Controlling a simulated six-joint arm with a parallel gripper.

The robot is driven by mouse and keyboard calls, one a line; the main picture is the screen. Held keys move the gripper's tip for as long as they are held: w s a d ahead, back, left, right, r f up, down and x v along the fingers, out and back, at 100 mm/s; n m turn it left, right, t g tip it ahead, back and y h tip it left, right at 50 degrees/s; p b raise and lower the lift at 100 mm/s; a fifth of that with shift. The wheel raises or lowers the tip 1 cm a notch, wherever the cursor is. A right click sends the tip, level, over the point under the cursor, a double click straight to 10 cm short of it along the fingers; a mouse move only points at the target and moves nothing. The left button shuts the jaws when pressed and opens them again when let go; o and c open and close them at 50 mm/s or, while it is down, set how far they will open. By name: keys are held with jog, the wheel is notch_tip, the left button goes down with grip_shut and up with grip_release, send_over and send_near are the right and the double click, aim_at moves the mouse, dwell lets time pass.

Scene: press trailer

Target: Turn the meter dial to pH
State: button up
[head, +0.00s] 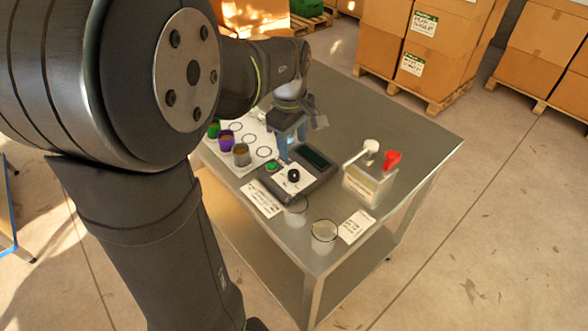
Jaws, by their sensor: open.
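The meter (312,184) is a dark grey box with a dark screen at its far right and a light panel on its top. The black dial (293,175) sits on that panel, with a green round button (271,166) to its left. The dial's markings are too small to read, so I cannot tell where it points. My gripper (286,154) hangs fingers down just behind the dial, over the far left part of the meter. It is open and looks apart from the dial. Something pale blue between the fingers is unclear.
A steel table (375,125) carries everything. Paper labels lie in front. The far right tabletop is clear.

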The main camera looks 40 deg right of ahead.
aim_at(294, 173)
jog(key=f, duration=1.1)
jog(key=shift+d, duration=0.3)
jog(key=shift+r, duration=0.1)
jog(key=shift+w, duration=0.1)
jog(key=c, duration=1)
